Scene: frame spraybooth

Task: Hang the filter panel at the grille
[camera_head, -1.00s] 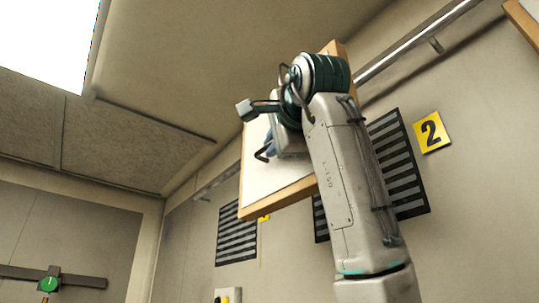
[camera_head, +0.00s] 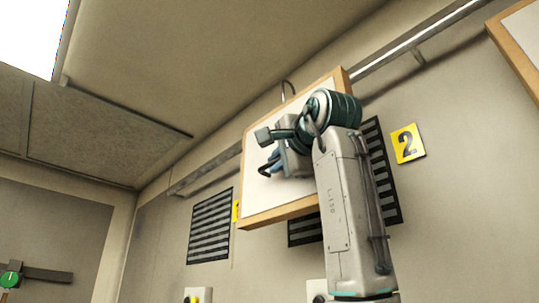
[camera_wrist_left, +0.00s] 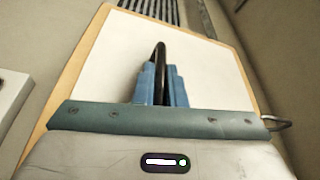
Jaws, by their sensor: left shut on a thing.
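The filter panel (camera_head: 309,106) is a white sheet in a wooden frame, held up tilted near the wall rail. A wire hook shows at its top edge in the head view. My left gripper (camera_head: 270,163) is in front of the panel, and its blue fingers (camera_wrist_left: 162,84) are shut on the panel's black handle (camera_wrist_left: 159,52) in the left wrist view. Two dark slatted grilles are on the wall: one (camera_head: 210,228) left of the panel, the other (camera_head: 384,180) beside the yellow number 2 sign (camera_head: 407,144), partly hidden by the panel and my arm. My right gripper is out of view.
A metal rail (camera_head: 405,47) runs along the upper wall, partly behind the panel. Another wood-framed panel (camera_head: 523,52) is at the upper right. A green knob (camera_head: 10,279) on a dark bar is at the lower left.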

